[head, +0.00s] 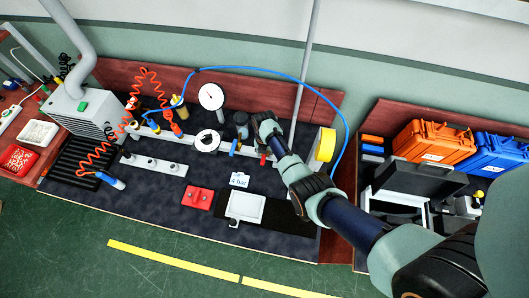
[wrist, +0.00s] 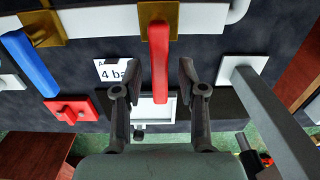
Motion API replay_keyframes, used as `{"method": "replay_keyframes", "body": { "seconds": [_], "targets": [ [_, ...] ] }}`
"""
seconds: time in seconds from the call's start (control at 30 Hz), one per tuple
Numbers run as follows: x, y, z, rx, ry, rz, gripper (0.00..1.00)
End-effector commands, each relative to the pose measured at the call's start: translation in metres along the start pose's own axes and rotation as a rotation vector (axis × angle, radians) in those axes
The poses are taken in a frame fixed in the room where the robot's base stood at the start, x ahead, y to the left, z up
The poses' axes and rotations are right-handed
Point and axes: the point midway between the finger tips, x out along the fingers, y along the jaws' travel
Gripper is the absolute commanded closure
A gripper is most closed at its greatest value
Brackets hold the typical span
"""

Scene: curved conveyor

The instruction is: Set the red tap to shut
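The red tap (wrist: 159,65) has a long flat red lever on a brass body, on a white pipe (wrist: 200,18) that runs left to right. Its lever points down the picture in the wrist view, roughly square to the pipe. My gripper (wrist: 159,84) is open, with one finger on each side of the lever and a visible gap on both sides. In the head view, a small part of the red tap (head: 262,159) shows below my gripper. A card (wrist: 113,70) reading "4 ba", cut off by a finger, lies to the left.
A blue tap (wrist: 30,62) sits on the same pipe to the left, its lever slanted. A red block with a knob (wrist: 70,110) and a white-framed panel (wrist: 153,108) lie below. A grey post (wrist: 250,85) stands close on the right. A blue hose (head: 270,73) arches behind.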

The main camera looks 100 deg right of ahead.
Motion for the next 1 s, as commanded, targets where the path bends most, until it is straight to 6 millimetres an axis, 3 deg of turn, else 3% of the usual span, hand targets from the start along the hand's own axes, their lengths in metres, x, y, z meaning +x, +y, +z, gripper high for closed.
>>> {"method": "replay_keyframes", "body": {
  "seconds": [0.37,0.8,1.0],
  "targets": [
    [-0.008,0.0,0.001,0.001,-0.002,0.002,0.56],
    [-0.105,0.0,0.001,0.001,-0.003,0.002,0.56],
    [-0.12,0.0,0.0,0.001,0.001,0.0,0.56]
  ]
}}
